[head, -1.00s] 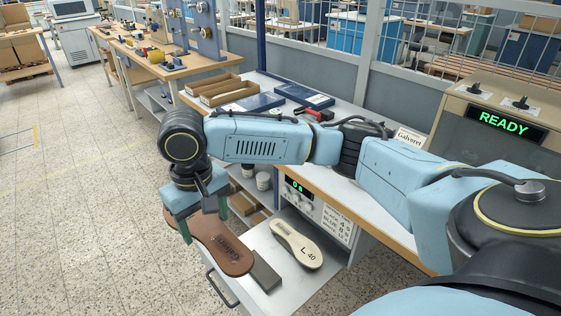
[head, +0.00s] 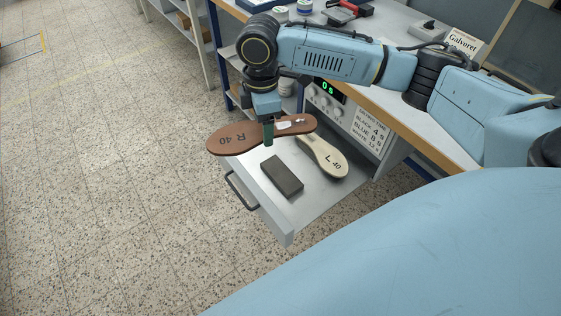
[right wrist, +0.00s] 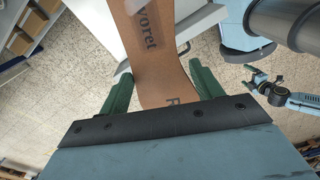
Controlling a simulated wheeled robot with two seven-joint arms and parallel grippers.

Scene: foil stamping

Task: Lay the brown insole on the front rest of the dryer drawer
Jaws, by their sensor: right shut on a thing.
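The brown insole (head: 236,139), marked R 40, is held level above the open dryer drawer (head: 322,200). My right gripper (head: 268,132) is shut on it across its middle, with a green finger showing on the near side. In the right wrist view the brown insole (right wrist: 157,55) runs between the two green fingers. A dark grey block, the front rest (head: 282,176), lies bare in the drawer near its handle side, below the insole and apart from it. My left gripper (right wrist: 262,80) shows small at the right of the wrist view, too small to read.
A cream insole marked L 40 (head: 322,157) lies in the drawer behind the dark block. The drawer handle (head: 241,191) sticks out at the left. The dryer panel (head: 345,112) shows 0 s. Open floor lies left of the drawer.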

